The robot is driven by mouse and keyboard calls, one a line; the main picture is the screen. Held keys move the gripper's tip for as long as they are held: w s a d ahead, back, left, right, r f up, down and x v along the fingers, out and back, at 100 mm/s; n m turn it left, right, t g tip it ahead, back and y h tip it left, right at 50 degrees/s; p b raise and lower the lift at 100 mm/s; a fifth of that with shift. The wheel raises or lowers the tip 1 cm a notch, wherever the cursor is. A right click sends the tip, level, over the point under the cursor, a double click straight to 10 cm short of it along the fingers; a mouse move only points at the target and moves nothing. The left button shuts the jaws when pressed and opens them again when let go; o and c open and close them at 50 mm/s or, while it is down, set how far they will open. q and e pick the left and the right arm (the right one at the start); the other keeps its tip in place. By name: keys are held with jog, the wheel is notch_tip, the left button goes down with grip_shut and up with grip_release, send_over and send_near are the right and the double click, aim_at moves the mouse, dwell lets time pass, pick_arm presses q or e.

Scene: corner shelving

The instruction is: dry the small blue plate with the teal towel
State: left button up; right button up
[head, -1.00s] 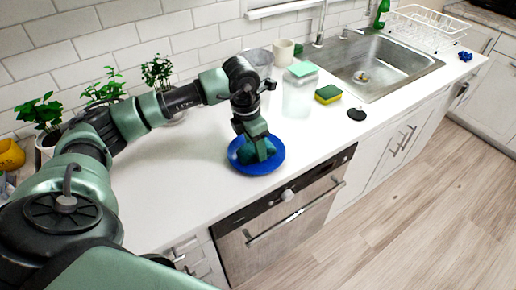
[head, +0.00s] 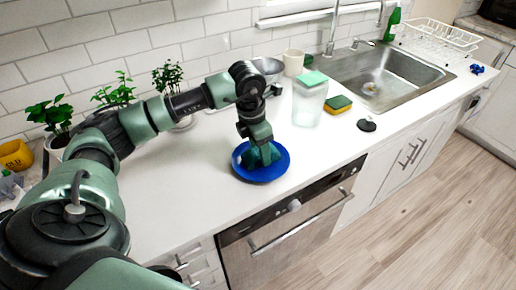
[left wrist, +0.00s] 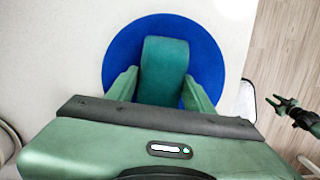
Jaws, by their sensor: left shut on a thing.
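The small blue plate (head: 281,164) lies flat on the white counter, near its front edge. It also shows in the left wrist view (left wrist: 122,45). My left gripper (head: 260,155) points down over the plate's middle. It is shut on the folded teal towel (left wrist: 164,68), which sits between its fingers over the plate. Whether the towel presses on the plate is hard to tell. My right gripper (left wrist: 284,106) shows small at the right of the left wrist view, over the floor, with its fingers apart and empty.
A clear container (head: 308,103) with a teal sponge on top stands right of the plate. A yellow-green sponge (head: 338,104), a dark round stopper (head: 366,125) and the sink (head: 385,75) are further right. Potted plants (head: 115,92) line the wall. Counter left of the plate is clear.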

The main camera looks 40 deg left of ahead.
pick_arm(q)
jog(key=shift+s+d, duration=0.2)
jog(key=shift+d, duration=0.45)
jog(key=shift+s+d, duration=0.2)
jog(key=shift+d, duration=0.4)
jog(key=shift+w+d, duration=0.15)
jog(key=shift+d, duration=0.35)
jog(key=shift+w+a+b, duration=0.35)
jog(key=shift+a+b, duration=0.05)
jog(key=shift+a, duration=0.45)
jog(key=shift+w+a+b, duration=0.3)
jog(key=shift+a+b, duration=0.05)
jog(key=shift+a, duration=0.45)
jog(key=shift+r, duration=0.1)
jog(key=shift+r+p, duration=2.3)
jog(key=shift+r, duration=1.2)
